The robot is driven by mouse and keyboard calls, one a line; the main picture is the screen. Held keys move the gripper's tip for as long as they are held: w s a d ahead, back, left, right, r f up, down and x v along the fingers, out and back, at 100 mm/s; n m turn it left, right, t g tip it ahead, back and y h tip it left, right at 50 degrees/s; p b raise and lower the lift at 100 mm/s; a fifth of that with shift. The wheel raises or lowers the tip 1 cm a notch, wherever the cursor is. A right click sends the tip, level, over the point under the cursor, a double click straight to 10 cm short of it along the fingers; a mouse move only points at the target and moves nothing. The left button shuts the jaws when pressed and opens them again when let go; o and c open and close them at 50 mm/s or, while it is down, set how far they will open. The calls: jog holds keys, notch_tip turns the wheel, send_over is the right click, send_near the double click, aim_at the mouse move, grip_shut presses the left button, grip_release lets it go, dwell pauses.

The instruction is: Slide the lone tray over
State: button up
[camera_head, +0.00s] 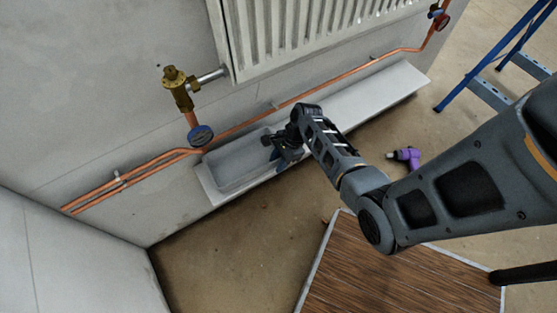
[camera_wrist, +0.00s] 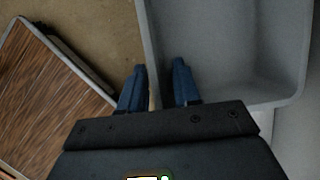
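The grey, open-topped tray (camera_head: 232,165) sits on a pale ledge below the copper pipes, towards the ledge's left end. It looks empty. My gripper (camera_head: 275,148) is at the tray's right end. In the wrist view the tray (camera_wrist: 235,45) fills the upper right. My gripper (camera_wrist: 159,68) is open there, its two blue fingers apart. The tray's near wall runs between them, one finger on the tray's inner side and the other over the floor side. Whether either finger touches the wall cannot be told. My arm hides part of the tray's right end in the head view.
The ledge (camera_head: 365,98) runs on clear to the right under the white radiator (camera_head: 300,30). A brass valve (camera_head: 178,88) and a gauge (camera_head: 201,135) hang close above the tray. A purple tool (camera_head: 405,156), a blue ladder (camera_head: 490,60) and a wood-topped platform (camera_head: 370,275) stand on the floor side.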

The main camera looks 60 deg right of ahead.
jog(key=shift+o, duration=0.3)
jog(key=p+v, duration=0.1)
jog(key=v, duration=0.6)
jog(key=shift+r+p, duration=0.4)
jog(key=shift+s+d, duration=0.1)
